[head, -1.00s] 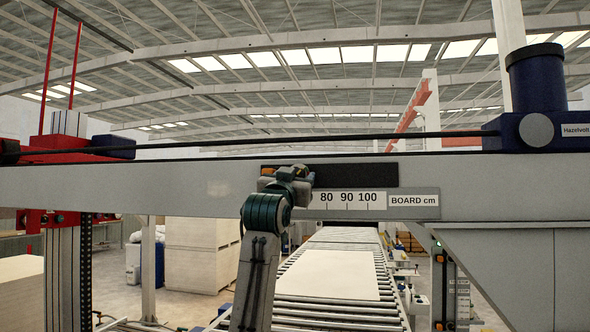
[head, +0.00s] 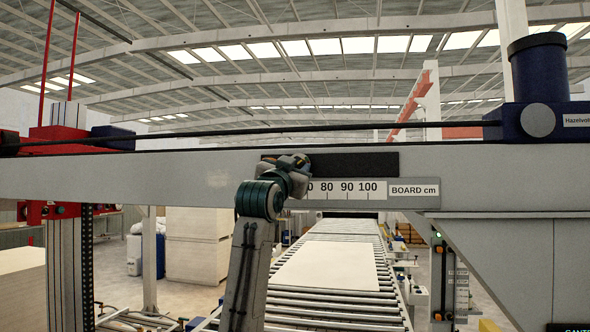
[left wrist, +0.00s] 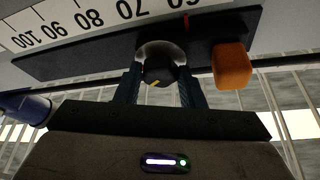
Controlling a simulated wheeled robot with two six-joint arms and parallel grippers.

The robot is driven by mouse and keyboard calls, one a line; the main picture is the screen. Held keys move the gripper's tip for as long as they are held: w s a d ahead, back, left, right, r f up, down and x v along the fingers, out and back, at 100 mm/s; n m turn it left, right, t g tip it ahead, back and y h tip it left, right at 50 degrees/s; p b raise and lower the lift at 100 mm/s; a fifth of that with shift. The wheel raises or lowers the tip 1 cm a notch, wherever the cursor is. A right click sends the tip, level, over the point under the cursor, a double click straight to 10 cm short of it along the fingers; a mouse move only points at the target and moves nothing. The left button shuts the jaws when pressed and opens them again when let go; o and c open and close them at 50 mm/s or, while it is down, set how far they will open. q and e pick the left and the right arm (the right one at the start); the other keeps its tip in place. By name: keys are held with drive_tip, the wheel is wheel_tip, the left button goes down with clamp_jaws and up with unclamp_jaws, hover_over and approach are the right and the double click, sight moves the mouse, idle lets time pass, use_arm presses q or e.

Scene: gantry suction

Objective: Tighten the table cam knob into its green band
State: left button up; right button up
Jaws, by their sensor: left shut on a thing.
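My left gripper (head: 296,163) is at the dark strip (head: 355,163) above the board scale (head: 345,190) on the grey beam. In the left wrist view, its two fingers (left wrist: 160,82) are shut on a dark round knob (left wrist: 159,73) with a yellow mark, set before a pale round base. An orange block (left wrist: 233,65) is beside the knob on the same strip. A small red mark (left wrist: 187,22) shows at the strip's scale-side edge. The scale (left wrist: 90,20) looks upside down there. In the head view my wrist hides the knob. I see no green band. My right gripper is not in view.
The grey beam (head: 180,185) crosses the head view, with a black cable (head: 330,133) above it. A blue motor unit (head: 540,80) stands at right and a red post unit (head: 70,140) at left. A roller conveyor with a pale board (head: 325,268) lies beyond, below the beam.

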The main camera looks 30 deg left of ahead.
use_arm(q)
drive_tip(key=o, duration=1)
drive_tip(key=b+v, duration=0.6)
drive_tip(key=v, duration=0.5)
drive_tip(key=shift+b, duration=0.4)
drive_tip(key=shift+f, duration=0.1)
